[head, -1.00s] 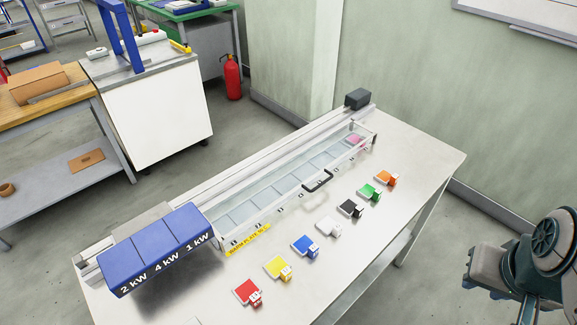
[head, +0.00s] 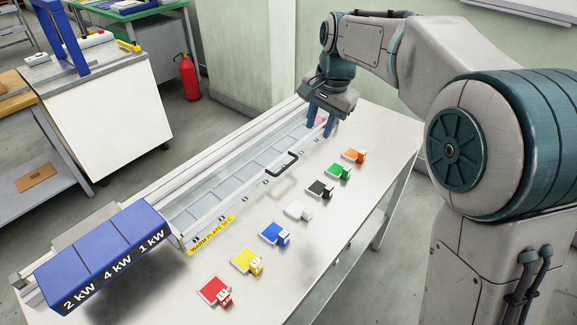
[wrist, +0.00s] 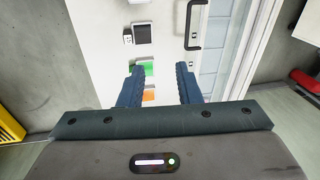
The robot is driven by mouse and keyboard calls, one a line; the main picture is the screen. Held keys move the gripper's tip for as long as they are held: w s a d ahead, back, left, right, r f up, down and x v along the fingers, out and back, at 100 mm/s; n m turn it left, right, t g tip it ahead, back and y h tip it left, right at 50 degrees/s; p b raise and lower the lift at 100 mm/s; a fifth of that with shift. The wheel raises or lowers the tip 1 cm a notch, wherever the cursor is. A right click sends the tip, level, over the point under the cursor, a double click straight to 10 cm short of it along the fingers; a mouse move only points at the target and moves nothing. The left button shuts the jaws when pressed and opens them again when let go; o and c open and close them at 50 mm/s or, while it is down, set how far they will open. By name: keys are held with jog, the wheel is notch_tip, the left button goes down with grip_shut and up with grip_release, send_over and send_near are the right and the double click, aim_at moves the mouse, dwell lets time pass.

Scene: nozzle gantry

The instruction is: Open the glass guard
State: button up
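The glass guard (head: 240,170) is a long clear cover with a pale frame, lying shut over a row of plates along the bench. Its black handle (head: 283,163) is on the front edge, and it also shows at the top of the wrist view (wrist: 192,25). My gripper (head: 320,132) points down near the guard's far right end, beyond the handle. In the wrist view my gripper (wrist: 159,69) has its two blue fingers apart with nothing held between them. The handle is apart from the fingers, ahead and to the right there. My gripper hides part of the guard's far end.
A blue box marked 2 kW, 4 kW, 1 kW (head: 105,255) covers the near left end. Several coloured tiles with small blocks, such as the red one (head: 213,291), line the bench front. The steel bench (head: 330,230) is bare between them. A fire extinguisher (head: 187,77) stands behind.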

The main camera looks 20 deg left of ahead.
send_near(284, 168)
jog(key=shift+m, duration=0.3)
jog(key=f, duration=0.5)
jog(key=a+f, duration=0.1)
jog(key=f, duration=0.1)
jog(key=shift+w+a+f+b, duration=0.1)
jog(key=shift+w+f+b, duration=0.1)
jog(key=shift+w+b, duration=0.15)
grip_shut()
